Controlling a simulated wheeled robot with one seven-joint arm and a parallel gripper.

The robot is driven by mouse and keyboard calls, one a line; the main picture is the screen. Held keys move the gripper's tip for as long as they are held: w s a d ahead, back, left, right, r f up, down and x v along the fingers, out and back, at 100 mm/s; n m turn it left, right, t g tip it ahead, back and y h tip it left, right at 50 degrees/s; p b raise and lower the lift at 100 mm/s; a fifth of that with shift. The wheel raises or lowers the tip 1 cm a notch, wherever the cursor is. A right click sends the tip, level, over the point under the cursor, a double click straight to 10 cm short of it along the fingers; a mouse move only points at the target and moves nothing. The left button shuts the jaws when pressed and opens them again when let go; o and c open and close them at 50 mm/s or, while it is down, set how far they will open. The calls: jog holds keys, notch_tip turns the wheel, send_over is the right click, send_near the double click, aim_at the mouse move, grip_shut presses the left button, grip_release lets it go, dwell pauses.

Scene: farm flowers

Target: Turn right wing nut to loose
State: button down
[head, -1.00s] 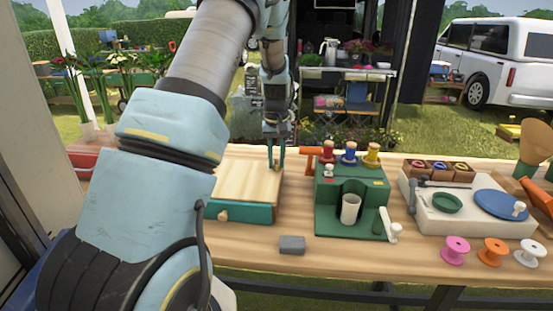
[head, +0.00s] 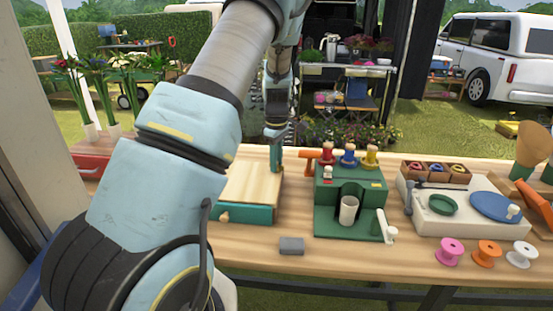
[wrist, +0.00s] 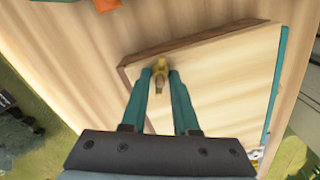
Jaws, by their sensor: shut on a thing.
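A low box with a pale wooden top (head: 250,185) and teal sides stands on the workbench, left of the middle in the head view. Its top also fills much of the wrist view (wrist: 225,75). A small yellow wing nut (wrist: 160,66) sits near an edge of that top. My gripper (wrist: 160,77) points down, its two teal fingers shut on the wing nut from both sides. In the head view my gripper (head: 276,163) is at the back right part of the box, and the fingers hide the nut. No second wing nut can be made out.
A grey block (head: 291,245) lies in front. A white unit (head: 465,215) with a blue disc is farther right.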

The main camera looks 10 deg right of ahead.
jog(key=shift+s+n+p, duration=0.1)
jog(key=shift+n+p, duration=0.75)
jog(key=shift+n, duration=1.45)
jog(key=shift+f, duration=0.1)
jog(key=c, duration=0.7)
grip_release()
notch_tip(320, 180, up, 11)
jog(key=shift+f+b, duration=0.1)
jog(key=shift+b, duration=1.15)
